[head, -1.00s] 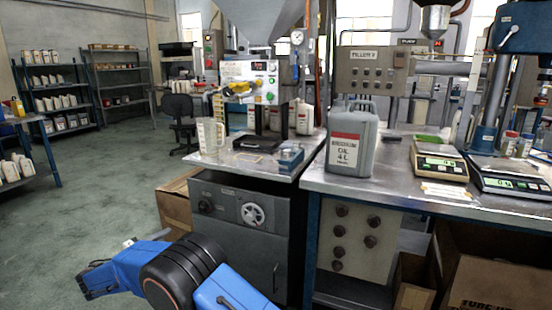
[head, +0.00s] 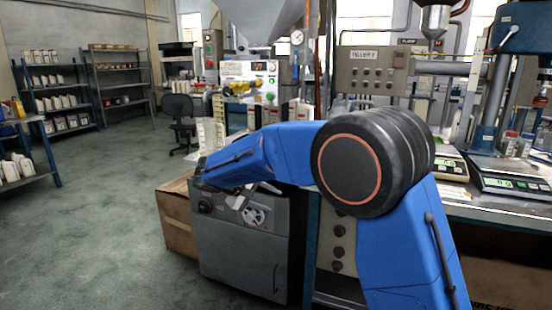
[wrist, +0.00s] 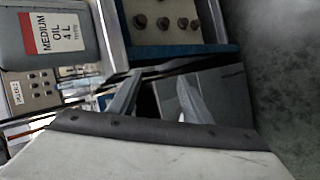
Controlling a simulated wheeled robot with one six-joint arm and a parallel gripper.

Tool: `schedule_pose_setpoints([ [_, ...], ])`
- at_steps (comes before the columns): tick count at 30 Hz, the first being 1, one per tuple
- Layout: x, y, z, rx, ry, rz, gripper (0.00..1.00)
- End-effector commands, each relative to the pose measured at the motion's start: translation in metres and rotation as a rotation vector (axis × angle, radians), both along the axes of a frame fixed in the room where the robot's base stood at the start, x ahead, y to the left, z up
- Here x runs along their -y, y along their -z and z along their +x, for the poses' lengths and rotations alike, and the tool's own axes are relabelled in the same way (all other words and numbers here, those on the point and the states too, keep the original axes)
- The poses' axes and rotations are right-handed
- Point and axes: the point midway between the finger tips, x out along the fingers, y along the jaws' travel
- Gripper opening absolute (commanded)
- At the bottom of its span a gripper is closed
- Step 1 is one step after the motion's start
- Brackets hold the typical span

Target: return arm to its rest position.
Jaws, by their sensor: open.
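My blue arm reaches across the middle of the head view, with its black joint in front of the bench. My gripper (head: 254,191) is at the arm's left end, small and partly hidden, in front of the grey cabinet below the filling stand. It looks open and empty. In the wrist view, a grey can with a red and white MEDIUM OIL 4L label (wrist: 60,38) shows at top left, apart from the gripper. My arm hides most of the can's place in the head view.
The grey cabinet (head: 240,250) stands close behind my gripper, with a cardboard box (head: 175,222) at its left. Scales (head: 510,183) sit on the right bench. Shelves (head: 60,95) line the far left wall. The floor (head: 110,210) at left is clear.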

Motion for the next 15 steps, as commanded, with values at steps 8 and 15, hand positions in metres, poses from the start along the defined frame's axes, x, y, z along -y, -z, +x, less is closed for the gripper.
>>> schedule_pose_setpoints([
  [8, 0.105, -0.029, -0.051, -0.080, 0.089, 0.137, 0.45],
  [15, 0.177, -0.043, -0.108, -0.127, 0.153, 0.265, 0.45],
])
